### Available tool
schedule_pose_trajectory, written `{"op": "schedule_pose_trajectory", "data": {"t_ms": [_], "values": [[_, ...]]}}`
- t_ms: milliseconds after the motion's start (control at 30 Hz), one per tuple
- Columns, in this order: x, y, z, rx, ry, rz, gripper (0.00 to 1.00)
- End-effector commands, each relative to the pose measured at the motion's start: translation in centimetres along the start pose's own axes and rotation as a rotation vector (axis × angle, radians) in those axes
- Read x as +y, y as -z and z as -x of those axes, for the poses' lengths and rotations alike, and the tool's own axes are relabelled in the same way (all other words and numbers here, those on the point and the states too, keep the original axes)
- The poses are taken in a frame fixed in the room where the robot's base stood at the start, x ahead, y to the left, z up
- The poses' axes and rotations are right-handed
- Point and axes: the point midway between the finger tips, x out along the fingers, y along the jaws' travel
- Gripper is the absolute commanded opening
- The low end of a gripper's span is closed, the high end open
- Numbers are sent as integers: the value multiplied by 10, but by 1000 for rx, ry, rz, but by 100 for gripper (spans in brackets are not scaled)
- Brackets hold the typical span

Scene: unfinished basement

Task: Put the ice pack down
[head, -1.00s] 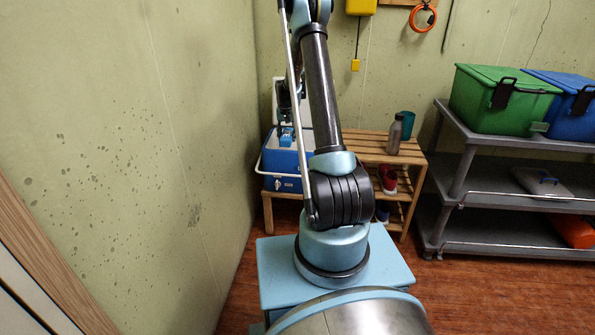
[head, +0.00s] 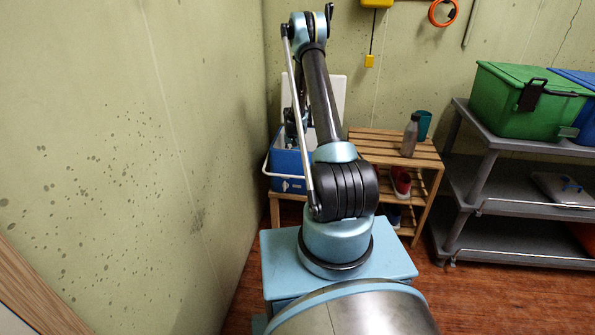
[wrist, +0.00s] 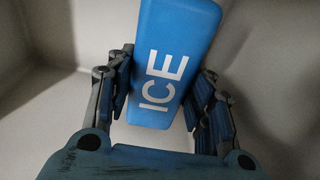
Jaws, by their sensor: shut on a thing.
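The ice pack (wrist: 175,45) is a blue block with white "ICE" lettering in the wrist view. My gripper (wrist: 162,82) is shut on it, one finger on each side. Pale walls surround them, like the inside of the cooler. The blue cooler (head: 284,167) stands open in the head view, its white lid raised behind. There my gripper is mostly hidden by my arm and the cooler. I cannot tell whether the pack touches the cooler's floor.
The cooler is on a wooden slatted rack (head: 385,150) with a grey bottle (head: 410,137), a teal cup (head: 424,125) and shoes below. A wall (head: 130,150) is close on the left. A grey shelf (head: 490,137) with a green bin (head: 520,100) stands right.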

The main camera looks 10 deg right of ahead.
Motion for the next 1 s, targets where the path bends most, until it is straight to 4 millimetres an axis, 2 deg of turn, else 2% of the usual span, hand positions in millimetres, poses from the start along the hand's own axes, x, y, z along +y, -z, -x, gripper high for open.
{"op": "schedule_pose_trajectory", "data": {"t_ms": [100,367,700,1000], "values": [[1,-2,-16,0,0,-1,14],[1,-4,-30,0,0,-1,14],[1,-10,-65,0,0,-1,14],[1,-10,-67,0,0,-1,14]]}}
